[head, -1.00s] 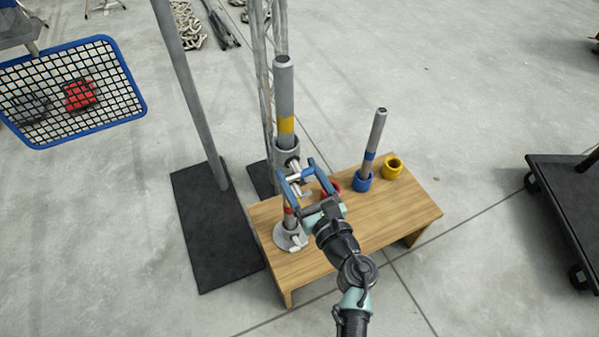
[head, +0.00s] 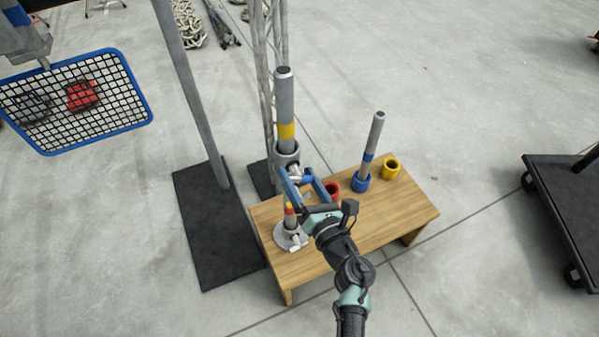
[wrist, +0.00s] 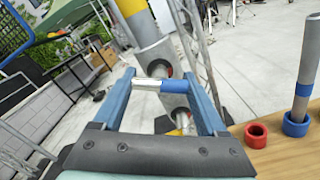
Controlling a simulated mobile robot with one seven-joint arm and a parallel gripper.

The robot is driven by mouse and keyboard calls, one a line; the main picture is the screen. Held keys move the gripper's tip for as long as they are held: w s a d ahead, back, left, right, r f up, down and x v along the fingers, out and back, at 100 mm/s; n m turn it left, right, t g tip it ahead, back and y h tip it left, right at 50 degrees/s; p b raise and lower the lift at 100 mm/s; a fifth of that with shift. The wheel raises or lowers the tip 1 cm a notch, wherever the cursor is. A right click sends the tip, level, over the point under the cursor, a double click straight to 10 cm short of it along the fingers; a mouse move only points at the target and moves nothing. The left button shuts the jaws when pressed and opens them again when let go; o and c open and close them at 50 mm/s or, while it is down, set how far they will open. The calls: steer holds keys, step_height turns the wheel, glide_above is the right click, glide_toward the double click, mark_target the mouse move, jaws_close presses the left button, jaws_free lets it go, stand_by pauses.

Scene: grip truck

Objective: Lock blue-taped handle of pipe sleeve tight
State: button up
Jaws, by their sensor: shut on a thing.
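The pipe sleeve (head: 286,160) is a grey collar around an upright grey pipe with a yellow band (head: 285,130). It also shows in the wrist view (wrist: 160,57). Its short T-handle (wrist: 150,84) has a bare silver end on the left and blue tape (wrist: 175,86) on the right. My gripper (wrist: 161,85) has its two blue fingers at the two ends of this handle and is shut on it. In the head view my gripper (head: 296,177) is at the sleeve's front, and the fingers partly hide the sleeve and handle.
The pipe stands on a round flange (head: 284,241) on a wooden bench (head: 356,232). A red cup (head: 332,188), a blue cup (head: 361,184) with a thinner pipe (head: 373,139) and a yellow cup (head: 391,168) stand right. A post (head: 190,90) rises left. A blue-rimmed basket (head: 150,105) hangs farther left.

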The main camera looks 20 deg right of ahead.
steer(key=m+p, duration=0.1)
steer(key=m, duration=0.2)
steer(key=shift+r+m+p, duration=0.1)
steer(key=shift+m+p, duration=0.2)
steer(key=shift+m, duration=0.1)
steer(key=m+p, duration=0.1)
steer(key=m, duration=0.2)
steer(key=shift+m, duration=0.3)
steer(key=m+p, duration=0.2)
steer(key=m, duration=0.4)
steer(key=shift+p, duration=0.4)
steer(key=m+p, duration=0.2)
steer(key=m, duration=0.5)
steer(key=shift+m, duration=0.3)
steer(key=m, duration=0.2)
steer(key=shift+m+p, duration=0.3)
steer(key=shift+m, duration=0.1)
steer(key=m, duration=0.4)
steer(key=shift+p, duration=0.4)
steer(key=o, duration=1.3)
